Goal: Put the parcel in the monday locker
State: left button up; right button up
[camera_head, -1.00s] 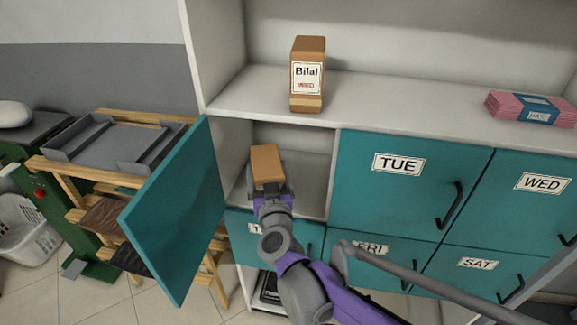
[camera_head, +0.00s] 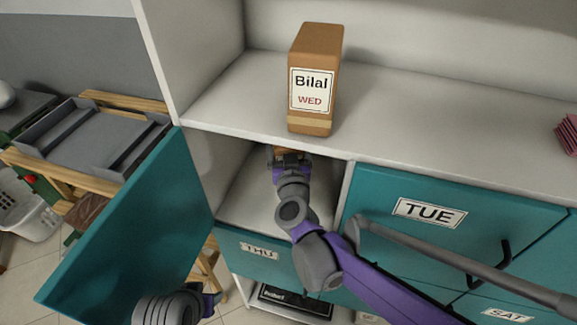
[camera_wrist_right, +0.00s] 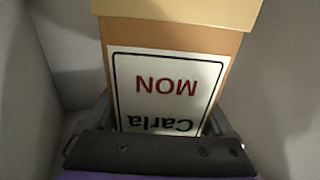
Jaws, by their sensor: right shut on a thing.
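The parcel (camera_wrist_right: 225,75) is a brown box with a white label reading "Carla MON", upside down in the right wrist view. My right gripper (camera_head: 289,156) is shut on it, inside the open locker compartment (camera_head: 250,200) left of the TUE door. In the head view, the shelf edge above hides most of the parcel. The locker's teal door (camera_head: 130,225) stands swung open to the left. Grey walls show around the parcel in the right wrist view. My left gripper (camera_head: 212,300) shows partly at the bottom of the head view; its jaws are not clear.
A second brown parcel labelled "Bilal WED" (camera_head: 315,80) stands on the shelf (camera_head: 420,125) above. The TUE door (camera_head: 450,205) and THU door (camera_head: 258,257) are shut. A grey tray (camera_head: 90,140) sits on a wooden rack at left. A pink bundle (camera_head: 568,135) lies at right.

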notch_tip(320, 180, down, 2)
jog(key=shift+s+f, duration=0.1)
jog(key=shift+f+b, duration=0.3)
jog(key=shift+f, duration=1.9)
jog(key=shift+f, duration=0.2)
jog(key=o, duration=1.6)
jog(key=shift+r, duration=0.1)
jog(key=shift+c, duration=0.2)
